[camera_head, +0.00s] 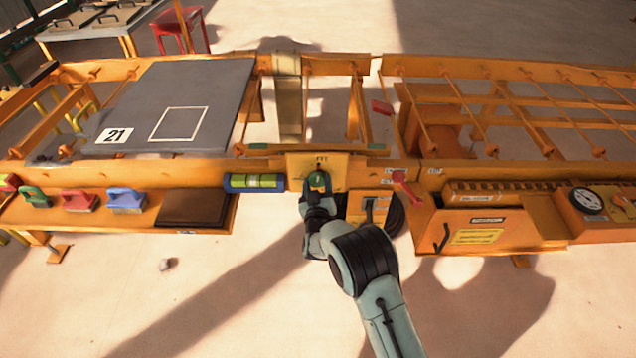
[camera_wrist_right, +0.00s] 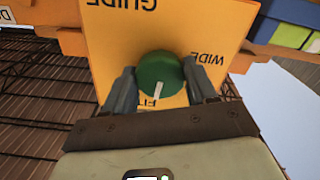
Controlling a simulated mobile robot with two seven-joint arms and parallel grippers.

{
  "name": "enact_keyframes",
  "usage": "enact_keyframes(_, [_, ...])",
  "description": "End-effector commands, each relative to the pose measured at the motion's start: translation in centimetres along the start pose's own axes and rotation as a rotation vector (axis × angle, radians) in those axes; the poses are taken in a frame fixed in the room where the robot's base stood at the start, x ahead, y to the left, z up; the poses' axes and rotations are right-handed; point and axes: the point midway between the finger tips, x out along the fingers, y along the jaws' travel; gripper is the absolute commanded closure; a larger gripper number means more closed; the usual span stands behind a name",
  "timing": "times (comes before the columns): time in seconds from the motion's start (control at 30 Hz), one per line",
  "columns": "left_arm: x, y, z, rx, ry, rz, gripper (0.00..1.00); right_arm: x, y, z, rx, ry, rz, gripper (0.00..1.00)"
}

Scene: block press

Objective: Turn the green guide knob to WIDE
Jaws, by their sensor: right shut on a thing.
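The green guide knob (camera_head: 318,179) sits on a yellow plate (camera_head: 335,166) on the front of the orange frame. My right gripper (camera_head: 317,188) is at it from the front. In the right wrist view the round green knob (camera_wrist_right: 160,74) lies between the two grey fingers of my right gripper (camera_wrist_right: 160,84), which are shut on its sides. The knob's white pointer line points down toward a partly hidden label that begins "FI". The yellow plate (camera_wrist_right: 120,45) also bears an upside-down GUIDE at the top and WIDE at the right. My left gripper is not in view.
A blue-and-yellow cylinder (camera_head: 254,183) lies just left of the knob. A red lever (camera_head: 402,183) and a black-handled panel (camera_head: 370,205) are to the right.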

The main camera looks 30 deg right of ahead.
Motion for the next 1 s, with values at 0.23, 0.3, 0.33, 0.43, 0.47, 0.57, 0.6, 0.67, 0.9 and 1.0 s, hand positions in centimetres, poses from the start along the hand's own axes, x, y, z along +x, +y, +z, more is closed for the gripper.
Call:
enact_keyframes(0.23, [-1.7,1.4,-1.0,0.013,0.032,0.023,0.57,-0.1,0.0,-0.2,-0.239,0.001,-0.002,0.74])
enact_keyframes(0.3, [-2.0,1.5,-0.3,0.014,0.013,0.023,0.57,-0.1,0.1,-0.1,-0.306,0.0,-0.002,0.74])
enact_keyframes(0.33, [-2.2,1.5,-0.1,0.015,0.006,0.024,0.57,-0.1,0.1,-0.2,-0.334,0.0,-0.002,0.74])
enact_keyframes(0.43, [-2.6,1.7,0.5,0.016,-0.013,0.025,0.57,-0.1,0.1,-0.2,-0.429,0.0,-0.002,0.74])
enact_keyframes(0.47, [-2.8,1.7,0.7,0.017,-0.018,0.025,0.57,-0.1,0.0,-0.2,-0.457,0.0,-0.003,0.74])
enact_keyframes(0.57, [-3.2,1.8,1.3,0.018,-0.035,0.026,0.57,-0.1,0.1,-0.1,-0.553,0.0,-0.003,0.74])
enact_keyframes(0.6, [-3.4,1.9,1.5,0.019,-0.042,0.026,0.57,-0.1,0.1,-0.1,-0.591,0.0,-0.003,0.74])
enact_keyframes(0.67, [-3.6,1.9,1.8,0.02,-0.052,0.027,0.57,-0.1,0.1,-0.2,-0.648,0.0,-0.003,0.74])
enact_keyframes(0.9, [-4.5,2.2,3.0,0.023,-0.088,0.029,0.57,-0.1,0.1,-0.2,-0.876,0.001,-0.003,0.74])
enact_keyframes(1.0, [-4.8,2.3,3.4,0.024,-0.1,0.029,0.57,-0.1,0.1,-0.1,-0.971,0.0,-0.003,0.74])
